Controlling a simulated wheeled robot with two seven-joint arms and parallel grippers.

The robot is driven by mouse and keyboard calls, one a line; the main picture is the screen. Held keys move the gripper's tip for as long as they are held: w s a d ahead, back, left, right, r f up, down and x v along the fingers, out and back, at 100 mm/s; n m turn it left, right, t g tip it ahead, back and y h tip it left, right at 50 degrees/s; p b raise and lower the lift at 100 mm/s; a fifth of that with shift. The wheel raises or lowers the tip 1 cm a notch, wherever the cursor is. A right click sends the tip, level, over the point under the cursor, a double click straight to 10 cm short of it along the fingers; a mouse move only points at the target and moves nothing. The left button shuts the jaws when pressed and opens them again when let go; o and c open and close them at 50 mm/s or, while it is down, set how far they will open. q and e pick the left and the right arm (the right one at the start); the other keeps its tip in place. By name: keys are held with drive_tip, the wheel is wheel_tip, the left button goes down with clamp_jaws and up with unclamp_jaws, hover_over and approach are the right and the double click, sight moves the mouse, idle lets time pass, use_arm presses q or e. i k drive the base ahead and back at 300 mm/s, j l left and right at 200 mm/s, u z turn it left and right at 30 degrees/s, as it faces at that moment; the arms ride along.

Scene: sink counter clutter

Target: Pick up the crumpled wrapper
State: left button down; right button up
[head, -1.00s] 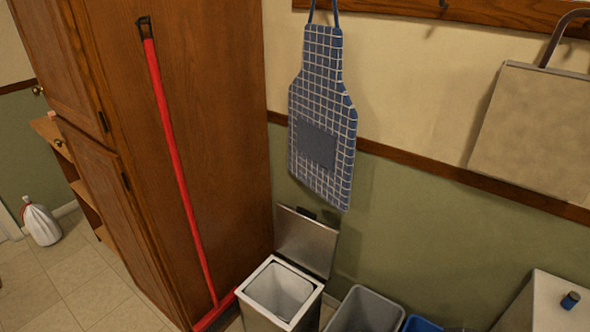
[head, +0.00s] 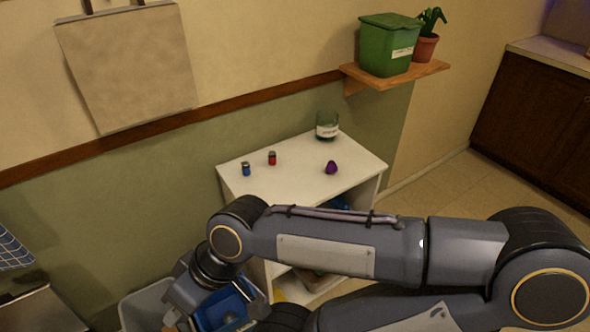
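A small crumpled purple thing (head: 331,168), which looks like the wrapper, lies on the white shelf top (head: 305,188), right of the middle. My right arm comes in from the right and crosses below and in front of the shelf. Its hand (head: 187,297) is at the lower left, over the bins and well apart from the wrapper. Its fingertips cannot be made out, so its opening is unclear. My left gripper is not in view.
A blue item (head: 246,169), a red item (head: 272,158) and a glass jar (head: 327,124) share the shelf top. A grey bin (head: 140,308) and a blue bin (head: 226,312) stand at the lower left. A wall shelf holds a green container (head: 388,45) and a potted plant (head: 426,47).

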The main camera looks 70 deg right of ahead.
sight(331, 167)
drive_tip(key=z, duration=2.7)
drive_tip(key=i+l, duration=0.55)
drive_tip(key=i, duration=0.15)
drive_tip(key=i+l+u, duration=0.15)
drive_tip(key=u, duration=0.35)
drive_tip(key=i+l+u, duration=0.2)
drive_tip(key=u, duration=0.3)
drive_tip(key=i+l+u, duration=0.1)
drive_tip(key=l+u, duration=0.4)
drive_tip(key=j+u, duration=0.1)
drive_tip(key=u, duration=0.3)
